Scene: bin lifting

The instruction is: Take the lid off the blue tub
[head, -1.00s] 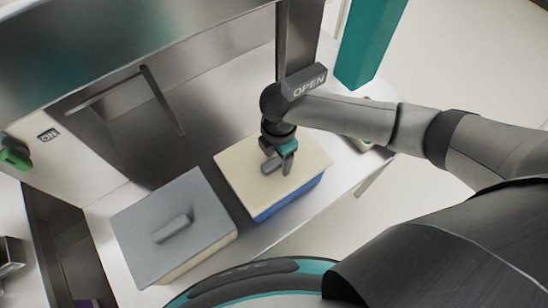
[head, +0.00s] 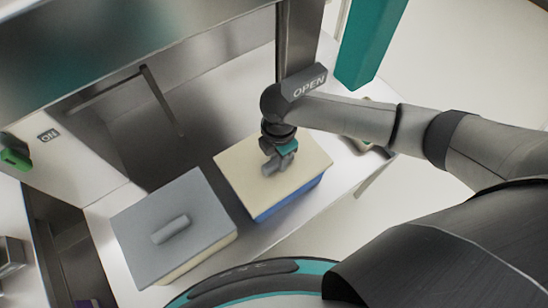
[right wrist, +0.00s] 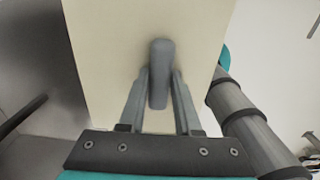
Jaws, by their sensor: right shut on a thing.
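The blue tub (head: 290,203) stands on the white surface, with its cream lid (head: 240,175) on top. The lid has a grey handle (head: 270,168) in its middle, which also shows in the right wrist view (right wrist: 159,60). My right gripper (head: 279,163) is above the lid, its fingers on either side of the handle and shut on it. In the right wrist view the two fingers (right wrist: 159,100) flank the handle. The lid sits flat on the tub. My left gripper is not in view.
A cream tub with a grey lid (head: 185,205) and grey handle stands left of the blue tub, with a narrow gap between. A metal wall with a bar handle (head: 165,100) rises behind. Small items (head: 362,142) lie at the right, partly behind my arm.

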